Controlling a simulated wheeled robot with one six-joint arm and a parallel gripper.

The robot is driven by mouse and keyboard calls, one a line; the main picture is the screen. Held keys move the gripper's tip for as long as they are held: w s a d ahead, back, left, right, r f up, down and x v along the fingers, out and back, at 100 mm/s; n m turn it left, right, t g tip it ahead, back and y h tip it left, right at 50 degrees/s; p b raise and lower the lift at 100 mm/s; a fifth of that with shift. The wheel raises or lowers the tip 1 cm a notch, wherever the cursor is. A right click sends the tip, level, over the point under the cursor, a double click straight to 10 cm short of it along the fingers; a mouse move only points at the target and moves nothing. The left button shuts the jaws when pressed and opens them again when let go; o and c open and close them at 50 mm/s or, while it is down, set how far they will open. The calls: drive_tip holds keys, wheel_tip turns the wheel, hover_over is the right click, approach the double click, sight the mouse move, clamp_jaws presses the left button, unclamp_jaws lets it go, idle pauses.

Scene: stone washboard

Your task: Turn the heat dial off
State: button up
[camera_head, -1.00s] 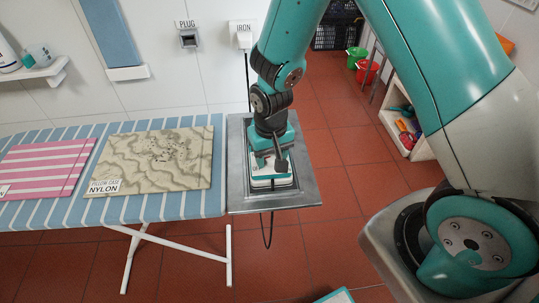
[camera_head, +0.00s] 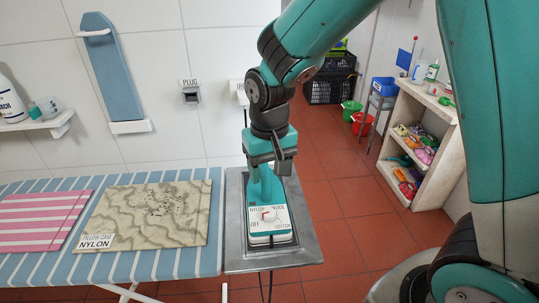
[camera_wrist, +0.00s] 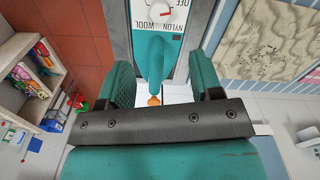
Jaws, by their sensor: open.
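The iron (camera_head: 268,226) rests on the metal stand at the right end of the ironing board, its white dial face towards me. The heat dial (camera_head: 267,214) has a red pointer and labels NYLON, WOOL, OFF and one partly legible label. The dial also shows at the top of the wrist view (camera_wrist: 162,13), partly cut off; I cannot tell exactly which label the pointer meets. My gripper (camera_head: 270,160) is over the teal iron handle, behind the dial. In the wrist view my gripper (camera_wrist: 165,80) is open, with the handle (camera_wrist: 155,65) showing between its fingers.
The metal stand (camera_head: 308,243) surrounds the iron. A patterned pillow case (camera_head: 150,215) and a pink striped cloth (camera_head: 40,218) lie on the ironing board to the left. A shelf unit (camera_head: 420,140) stands at the right; red floor is clear between.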

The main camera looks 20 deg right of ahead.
wheel_tip(320, 180, up, 4)
idle(0.6)
drive_tip(key=s+a+r+n+y, duration=0.2)
drive_tip(key=s+r+n, duration=0.1)
drive_tip(key=s, duration=0.6)
drive_tip(key=s+a+r+n+y, duration=0.2)
drive_tip(key=s+a+r+n, duration=0.1)
drive_tip(key=s, duration=0.6)
drive_tip(key=shift+r+n, duration=0.35)
drive_tip(key=shift+n, duration=0.35)
drive_tip(key=shift+s, duration=0.1)
